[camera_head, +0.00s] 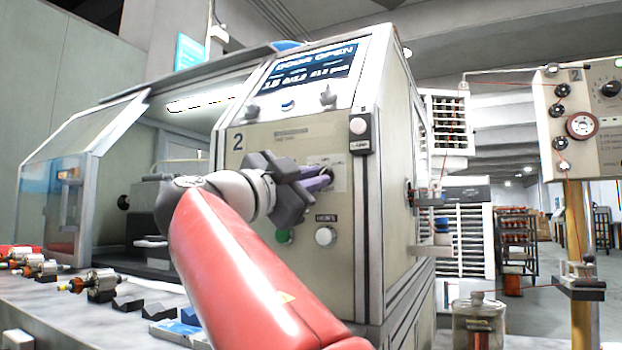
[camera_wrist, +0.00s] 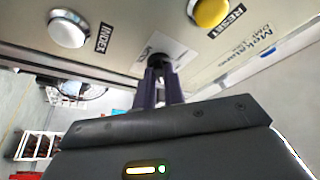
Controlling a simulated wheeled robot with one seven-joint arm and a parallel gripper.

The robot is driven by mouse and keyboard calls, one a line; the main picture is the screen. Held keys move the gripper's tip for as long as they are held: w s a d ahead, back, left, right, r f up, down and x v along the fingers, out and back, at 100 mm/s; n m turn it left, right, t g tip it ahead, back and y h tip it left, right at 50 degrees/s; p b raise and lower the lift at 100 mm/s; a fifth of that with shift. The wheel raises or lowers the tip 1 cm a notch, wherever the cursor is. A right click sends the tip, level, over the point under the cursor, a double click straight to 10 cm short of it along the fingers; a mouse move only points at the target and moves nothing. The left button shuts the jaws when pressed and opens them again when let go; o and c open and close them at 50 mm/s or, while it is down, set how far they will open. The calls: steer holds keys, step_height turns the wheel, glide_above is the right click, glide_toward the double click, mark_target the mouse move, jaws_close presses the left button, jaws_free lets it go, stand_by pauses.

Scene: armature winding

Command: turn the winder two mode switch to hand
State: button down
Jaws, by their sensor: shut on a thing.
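Winder two (camera_head: 300,255) is the large beige machine with a "2" on its front. Its mode switch, a small dark knob (camera_wrist: 159,59), sits on a pale label plate (camera_head: 338,166) on the front panel. My gripper (camera_head: 325,175) reaches the panel from the left. In the wrist view both purple fingers (camera_wrist: 159,74) are closed on the knob. The fingers cover most of the knob, and I cannot read its setting or the plate's words.
In the wrist view a white INDEX button (camera_wrist: 68,29) and a yellow RESET button (camera_wrist: 210,11) flank the switch. A green button (camera_head: 284,236) and a white button (camera_head: 325,236) sit below my gripper. The winder's display (camera_head: 312,66) reads "DOOR OPEN". Armatures (camera_head: 97,283) lie on the bench at left.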

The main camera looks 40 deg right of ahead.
steer(key=shift+s+f+n+b, duration=0.1)
steer(key=shift+n+b, duration=0.2)
steer(key=shift+b, duration=0.05)
steer(key=n+t+y+b, duration=0.1)
steer(key=n+t, duration=0.2)
steer(key=n, duration=0.3)
steer(key=n+t+y+b, duration=0.1)
steer(key=n+t+b, duration=0.1)
steer(key=n, duration=0.5)
steer(key=s+n+t+b, duration=0.1)
steer(key=n+t+b, duration=0.1)
steer(key=n+t, duration=0.3)
steer(key=shift+s+d+r+n+y, duration=0.1)
steer(key=shift+d+r+n+y, duration=0.1)
steer(key=shift+n, duration=0.4)
steer(key=shift+d+r+n+y, duration=0.1)
steer(key=shift+r+n+y, duration=0.1)
steer(key=shift+n, duration=0.4)
steer(key=shift+n+t+y+p, duration=0.3)
steer(key=shift+n+y+p, duration=0.2)
steer(key=shift+n, duration=0.6)
steer(key=shift+n+t+y+p, duration=0.35)
steer(key=shift+n+p, duration=0.25)
steer(key=shift+n, duration=0.5)
steer(key=shift+f, duration=0.1)
steer(key=c, duration=1.5)
jaws_free()
steer(key=shift+f, duration=0.15)
